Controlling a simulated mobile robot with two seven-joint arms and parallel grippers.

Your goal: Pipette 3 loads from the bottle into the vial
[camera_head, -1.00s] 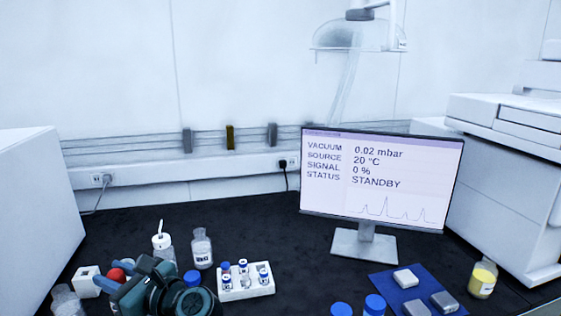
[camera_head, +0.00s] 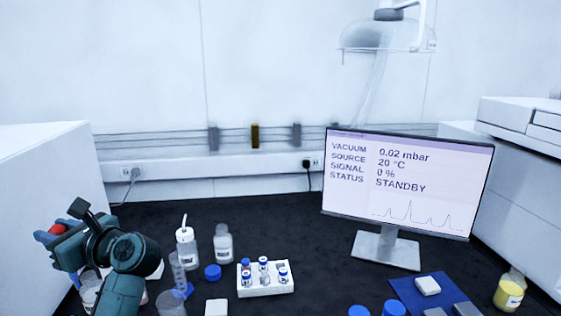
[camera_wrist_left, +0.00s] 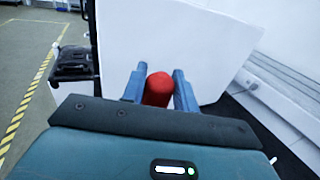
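My left gripper (camera_head: 52,236) is raised at the left in the head view. Its blue fingers are closed around the red bulb (camera_head: 57,228) of the pipette; the bulb also shows between the fingers in the left wrist view (camera_wrist_left: 158,88). The pipette's tip is hidden. A clear labelled bottle (camera_head: 223,245) stands right of a white-topped bottle with a spout (camera_head: 186,250). Small blue-capped vials (camera_head: 263,265) stand in a white rack (camera_head: 267,290). I cannot tell which vial the task means. My right gripper is out of view.
A blue cap (camera_head: 212,272) lies near the bottles. Clear vessels (camera_head: 172,303) stand beside my left arm. A monitor (camera_head: 405,185), a blue mat (camera_head: 408,290) and a yellow-filled bottle (camera_head: 509,292) are to the right. Dark bench is free between rack and monitor.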

